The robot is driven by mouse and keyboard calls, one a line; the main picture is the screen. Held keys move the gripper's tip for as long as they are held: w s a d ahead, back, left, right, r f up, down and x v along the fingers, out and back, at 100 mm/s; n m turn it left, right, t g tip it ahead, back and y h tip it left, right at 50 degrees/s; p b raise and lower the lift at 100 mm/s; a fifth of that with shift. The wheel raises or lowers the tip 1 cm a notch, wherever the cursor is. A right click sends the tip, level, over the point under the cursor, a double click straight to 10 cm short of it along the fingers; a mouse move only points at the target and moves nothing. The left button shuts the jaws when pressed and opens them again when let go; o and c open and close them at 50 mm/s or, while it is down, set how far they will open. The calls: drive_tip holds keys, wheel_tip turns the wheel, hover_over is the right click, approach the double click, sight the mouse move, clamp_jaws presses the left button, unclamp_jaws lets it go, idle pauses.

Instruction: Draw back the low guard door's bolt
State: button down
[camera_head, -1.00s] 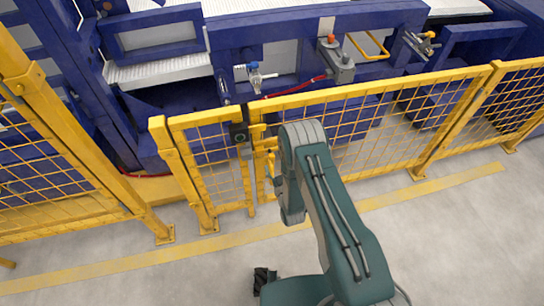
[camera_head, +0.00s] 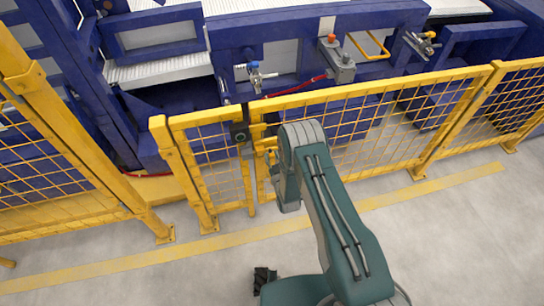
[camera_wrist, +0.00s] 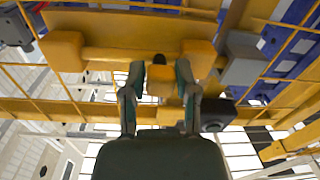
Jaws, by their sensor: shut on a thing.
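In the wrist view my gripper (camera_wrist: 160,78) has its two fingers on either side of a small yellow knob (camera_wrist: 160,88), shut on it. The knob sits below a yellow bar between two yellow blocks (camera_wrist: 66,50), and seems to be the bolt's handle. In the head view the low yellow mesh guard door (camera_head: 222,180) stands upright between posts, apparently closed. The latch fittings (camera_head: 258,132) are at its upper right edge. My arm hides most of the gripper and bolt there, so how far the bolt reaches is unclear.
A yellow mesh fence (camera_head: 385,115) runs right from the latch, and a taller fence panel (camera_head: 60,165) stands at the left. Blue machinery (camera_head: 290,65) with a red-buttoned grey box (camera_head: 336,62) lies behind.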

drive_tip(key=d, duration=0.2)
drive_tip(key=w+d, duration=0.1)
drive_tip(key=d, duration=0.2)
drive_tip(key=shift+w+d, duration=0.35)
drive_tip(key=shift+w, duration=0.05)
drive_tip(key=c, duration=0.5)
unclamp_jaws()
drive_tip(key=shift+c, duration=0.2)
drive_tip(key=shift+o, duration=0.9)
drive_tip(key=shift+d, duration=0.15)
drive_tip(key=v, duration=1.2)
